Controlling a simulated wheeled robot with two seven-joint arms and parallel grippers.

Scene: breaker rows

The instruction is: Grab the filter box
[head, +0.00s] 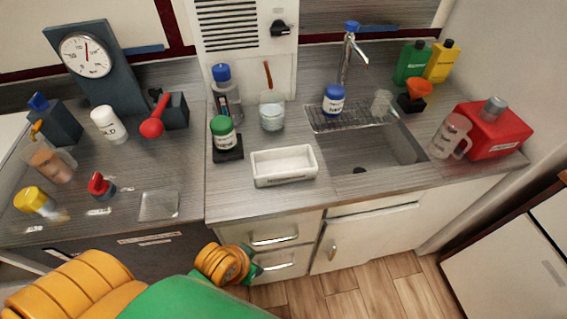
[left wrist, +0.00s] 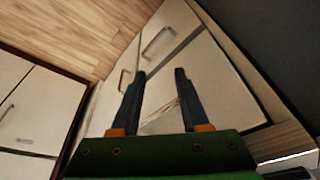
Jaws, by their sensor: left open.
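No label that I can read says filter box. A white open-topped rectangular box (head: 284,168) sits near the front edge of the counter, left of the sink. A dark box (head: 178,110) stands behind the red spoon, and another dark box (head: 57,124) with a blue top stands at the far left; I cannot tell which is the filter box. My left gripper (head: 257,267) is below the counter front, by the drawers, apart from all of these. Its two fingers are open and empty in the left wrist view (left wrist: 160,74). My right gripper is not in view.
The counter's front edge (head: 330,203) lies above my left gripper. Around the white box stand a green-capped jar (head: 223,134), a glass beaker (head: 272,112) and the sink (head: 375,155). Drawers with protruding handles (head: 274,238) are close to the gripper. A red canister (head: 495,132) is at right.

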